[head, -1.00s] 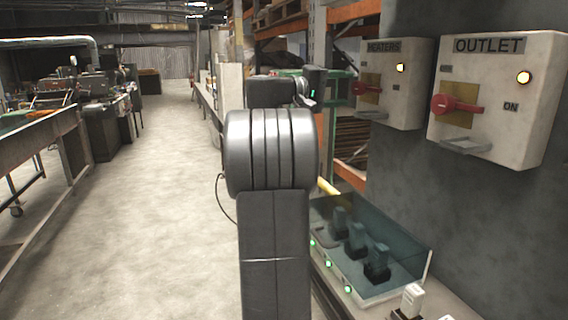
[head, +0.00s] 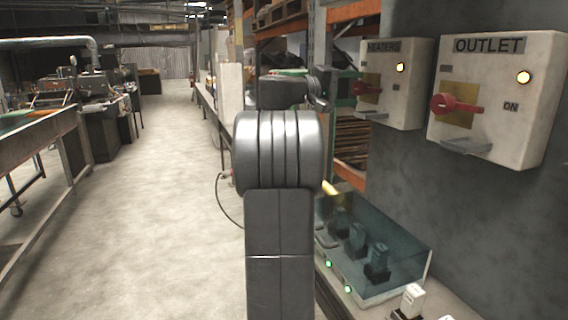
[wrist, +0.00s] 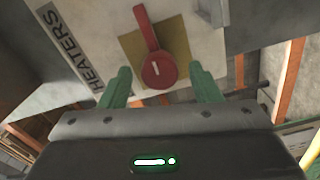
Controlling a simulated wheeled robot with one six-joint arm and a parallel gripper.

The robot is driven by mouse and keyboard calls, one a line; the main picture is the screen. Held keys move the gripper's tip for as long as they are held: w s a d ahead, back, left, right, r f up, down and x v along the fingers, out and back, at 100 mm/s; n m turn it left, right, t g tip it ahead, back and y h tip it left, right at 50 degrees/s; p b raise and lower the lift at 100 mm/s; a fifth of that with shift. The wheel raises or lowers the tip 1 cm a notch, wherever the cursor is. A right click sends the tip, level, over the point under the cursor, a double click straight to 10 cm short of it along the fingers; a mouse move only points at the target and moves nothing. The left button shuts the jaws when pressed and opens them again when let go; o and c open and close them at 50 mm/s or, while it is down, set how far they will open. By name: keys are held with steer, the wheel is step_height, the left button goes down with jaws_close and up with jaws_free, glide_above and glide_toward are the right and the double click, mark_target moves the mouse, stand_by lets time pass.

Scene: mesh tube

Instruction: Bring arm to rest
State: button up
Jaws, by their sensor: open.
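My gripper (wrist: 163,88) shows in the wrist view with its two green fingers spread apart and nothing between them. Beyond the fingers is the HEATERS box (wrist: 95,30) with its red rotary handle (wrist: 152,55) on a yellow plate. A gap seems to lie between the fingers and the handle. In the head view my arm stands upright in the middle and hides most of the gripper. The HEATERS box (head: 412,85) is on the wall to the right, with its amber lamp lit.
The OUTLET box (head: 510,130) with a red handle (head: 457,104) and lit lamp is at the right. Below is a clear-covered case (head: 400,268) holding dark blocks, beside a white-topped piece (head: 411,300). Orange racking (head: 350,12) stands behind. The floor (head: 150,200) at left is open.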

steer(key=shift+x, duration=1.05)
steer(key=shift+w+d+r+n+p, duration=0.1)
steer(key=shift+d+r+n+p, duration=0.15)
steer(key=shift+p, duration=0.35)
steer(key=shift+a+n+p, duration=0.2)
steer(key=shift+n+p, duration=0.65)
steer(key=shift+n, duration=0.1)
steer(key=shift+n+p, duration=0.7)
steer(key=shift+p, duration=0.15)
steer(key=n+p, duration=0.4)
steer(key=p, duration=0.1)
steer(key=n+p, duration=0.6)
steer(key=p, duration=0.4)
steer(key=shift+n, duration=0.4)
steer(key=shift+f+n+p, duration=0.15)
steer(key=shift+n+p, duration=0.35)
steer(key=shift+p, duration=0.3)
steer(key=shift+f, duration=0.2)
